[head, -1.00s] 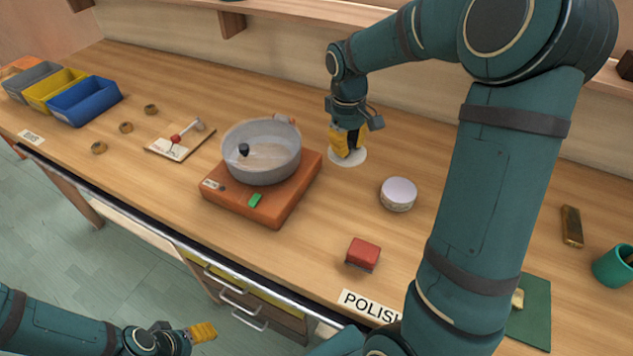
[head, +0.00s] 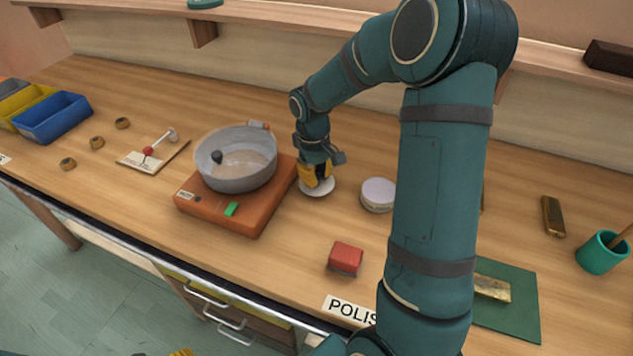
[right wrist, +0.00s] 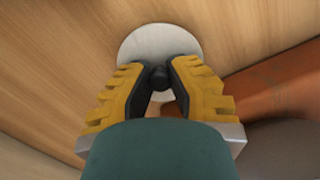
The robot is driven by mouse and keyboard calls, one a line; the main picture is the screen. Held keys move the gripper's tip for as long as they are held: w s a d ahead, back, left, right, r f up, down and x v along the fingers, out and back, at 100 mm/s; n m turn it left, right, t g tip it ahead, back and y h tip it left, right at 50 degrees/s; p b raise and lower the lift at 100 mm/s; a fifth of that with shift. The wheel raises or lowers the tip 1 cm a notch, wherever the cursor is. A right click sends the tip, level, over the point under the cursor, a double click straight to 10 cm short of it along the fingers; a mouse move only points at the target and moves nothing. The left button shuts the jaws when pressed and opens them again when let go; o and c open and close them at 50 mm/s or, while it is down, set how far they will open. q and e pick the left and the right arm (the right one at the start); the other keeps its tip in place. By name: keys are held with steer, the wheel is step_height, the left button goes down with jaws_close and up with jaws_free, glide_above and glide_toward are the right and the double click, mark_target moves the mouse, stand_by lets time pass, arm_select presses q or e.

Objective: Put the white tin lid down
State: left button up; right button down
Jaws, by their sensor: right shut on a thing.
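The white tin lid (head: 322,190) is a flat pale disc at the bench top, between the orange hot plate and a round white tin (head: 378,195). My right gripper (head: 316,180) is shut on the lid's dark knob (right wrist: 159,77), with its yellow fingers on either side. The lid also shows in the right wrist view (right wrist: 150,41), flat over the wood. I cannot tell whether it touches the bench. Only a yellow tip of my left gripper (head: 181,353) shows at the bottom edge; its jaws are cut off.
A grey pan (head: 232,180) sits on the orange hot plate (head: 215,205), close left of the lid. A red block (head: 345,258) is in front. A green mat (head: 515,312) and teal cup (head: 602,253) are at right. Bare wood lies behind the tin.

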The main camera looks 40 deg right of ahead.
steer(key=shift+f, duration=0.8)
steer(key=shift+f, duration=0.2)
steer(key=c, duration=1)
jaws_free()
steer(key=shift+r, duration=0.15)
steer(key=r+p, duration=0.1)
steer(key=r, duration=0.6)
steer(key=w+r+p, duration=0.1)
steer(key=r, duration=0.3)
steer(key=shift+p, duration=0.3)
steer(key=shift+r, duration=0.55)
